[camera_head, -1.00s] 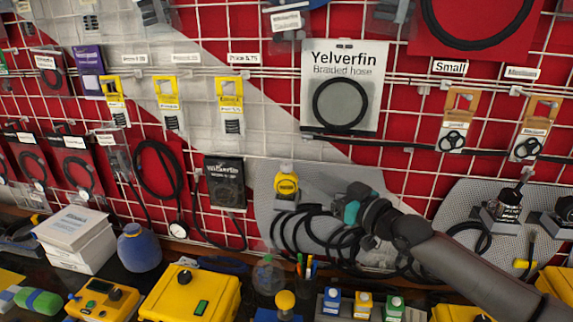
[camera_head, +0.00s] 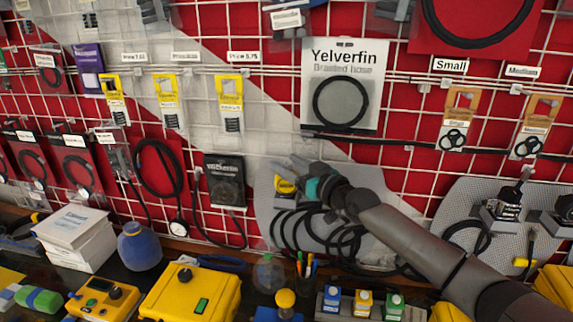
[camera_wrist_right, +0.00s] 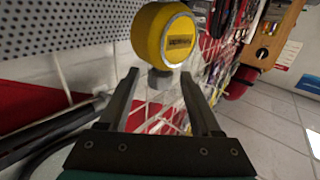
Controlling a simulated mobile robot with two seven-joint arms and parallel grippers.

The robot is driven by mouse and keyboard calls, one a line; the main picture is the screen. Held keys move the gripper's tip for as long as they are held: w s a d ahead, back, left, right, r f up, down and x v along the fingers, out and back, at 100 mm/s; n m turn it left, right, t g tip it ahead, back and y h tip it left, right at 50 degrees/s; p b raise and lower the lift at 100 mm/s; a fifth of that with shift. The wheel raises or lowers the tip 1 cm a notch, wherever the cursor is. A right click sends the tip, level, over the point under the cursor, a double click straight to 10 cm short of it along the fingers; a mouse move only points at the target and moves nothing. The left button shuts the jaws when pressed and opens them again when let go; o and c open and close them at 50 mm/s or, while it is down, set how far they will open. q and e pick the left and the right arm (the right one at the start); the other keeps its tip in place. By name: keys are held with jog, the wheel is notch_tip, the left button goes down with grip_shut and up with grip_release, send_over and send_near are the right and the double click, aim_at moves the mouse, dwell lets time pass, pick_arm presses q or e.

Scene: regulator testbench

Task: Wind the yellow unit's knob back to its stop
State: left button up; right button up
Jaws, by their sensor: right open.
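A yellow unit (camera_head: 284,185) is mounted on the grey perforated panel on the wall; in the head view my right gripper (camera_head: 300,172) partly covers it. The yellow body lies beyond the fingertips, and I see no contact. I cannot tell which part is the knob. My left gripper is not in view.
Black hoses (camera_head: 290,228) hang in loops below the unit. To the right a second grey panel (camera_head: 460,205) carries dark fittings. The bench below holds yellow cases (camera_head: 190,296), a pen cup and small coloured units (camera_head: 363,300).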

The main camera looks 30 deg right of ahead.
jog(key=shift+w+a, duration=0.1)
jog(key=shift+w, duration=0.3)
jog(key=shift+c, duration=0.2)
grip_shut()
